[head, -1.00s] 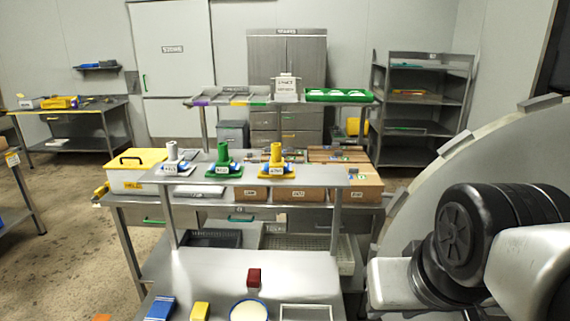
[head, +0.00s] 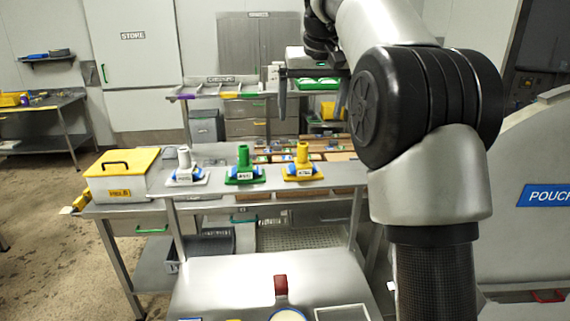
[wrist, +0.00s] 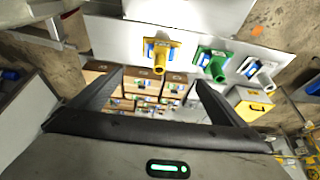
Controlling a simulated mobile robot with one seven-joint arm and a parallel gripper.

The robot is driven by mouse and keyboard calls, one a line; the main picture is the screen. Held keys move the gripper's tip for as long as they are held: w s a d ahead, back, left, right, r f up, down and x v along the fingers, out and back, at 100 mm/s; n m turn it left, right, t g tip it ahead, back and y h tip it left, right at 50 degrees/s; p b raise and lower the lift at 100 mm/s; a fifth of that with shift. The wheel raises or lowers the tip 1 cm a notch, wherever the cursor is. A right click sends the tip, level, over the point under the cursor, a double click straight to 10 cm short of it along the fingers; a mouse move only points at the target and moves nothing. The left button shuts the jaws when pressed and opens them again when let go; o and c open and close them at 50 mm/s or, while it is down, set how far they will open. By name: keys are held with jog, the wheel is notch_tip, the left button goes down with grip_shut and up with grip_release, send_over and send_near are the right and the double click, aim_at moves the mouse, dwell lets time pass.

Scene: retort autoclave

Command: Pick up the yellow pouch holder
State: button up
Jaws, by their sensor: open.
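The yellow pouch holder (head: 303,160) stands upright on the raised steel shelf, at the right of a row of three. It has a round post on a flat base, with a blue item and a label at its foot. The green holder (head: 243,163) and the white holder (head: 186,165) stand to its left. In the wrist view the yellow holder (wrist: 160,52) shows beyond the fingertips, near the middle. My gripper (head: 311,112) is open and empty, pointing down above the level of the holders. It is apart from the yellow holder. Its open fingers also show in the wrist view (wrist: 160,80).
A white box with a yellow lid (head: 122,175) stands left of the holders. A rear rack (head: 230,105) carries colored bins and a green tray. A dark red block (head: 281,285) lies on the lower front surface. A large curved grey housing (head: 525,150) stands at right.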

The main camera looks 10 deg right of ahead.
aim_at(301, 155)
jog(key=x, duration=0.4)
jog(key=w+x, duration=0.1)
jog(key=x, duration=0.4)
jog(key=w+r+b+x, duration=0.1)
jog(key=x, duration=0.3)
jog(key=shift+w+a+f, duration=0.15)
jog(key=shift+f, duration=0.15)
jog(key=shift+x, duration=2.9)
jog(key=c, duration=1.3)
jog(key=shift+c, duration=0.2)
notch_tip(301, 155, up, 10)
jog(key=p, duration=0.2)
jog(key=shift+p, duration=0.4)
